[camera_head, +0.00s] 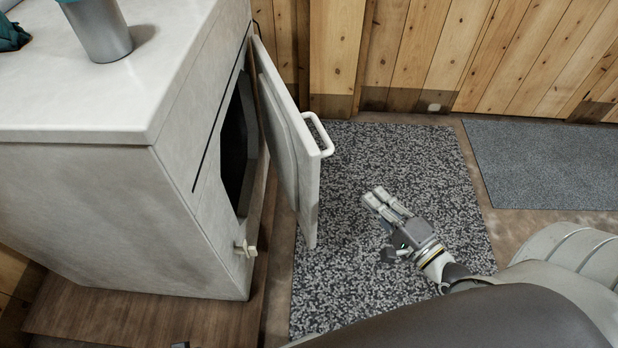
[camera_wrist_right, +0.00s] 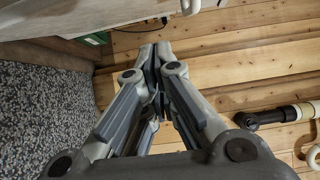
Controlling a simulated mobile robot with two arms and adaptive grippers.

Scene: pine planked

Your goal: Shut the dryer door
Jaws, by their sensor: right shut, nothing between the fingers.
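The white dryer (camera_head: 110,215) stands at the left in the head view. Its door (camera_head: 292,150) hangs ajar on the right side, swung out from the dark opening (camera_head: 236,140). A white handle (camera_head: 322,137) sticks out from the door's outer face. My right gripper (camera_head: 375,196) is shut and empty, to the right of the door and apart from it, over the speckled mat. In the right wrist view its fingers (camera_wrist_right: 154,50) are together with nothing between them. A white panel edge and part of a handle (camera_wrist_right: 190,6) show at the top there. My left gripper is not in view.
A speckled grey mat (camera_head: 440,190) lies in front of the door, with a second grey mat (camera_head: 550,160) at the right. A wooden wall (camera_head: 440,45) closes off the back. A metal cup (camera_head: 97,30) stands on the dryer top. A small latch piece (camera_head: 246,248) juts from the dryer front.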

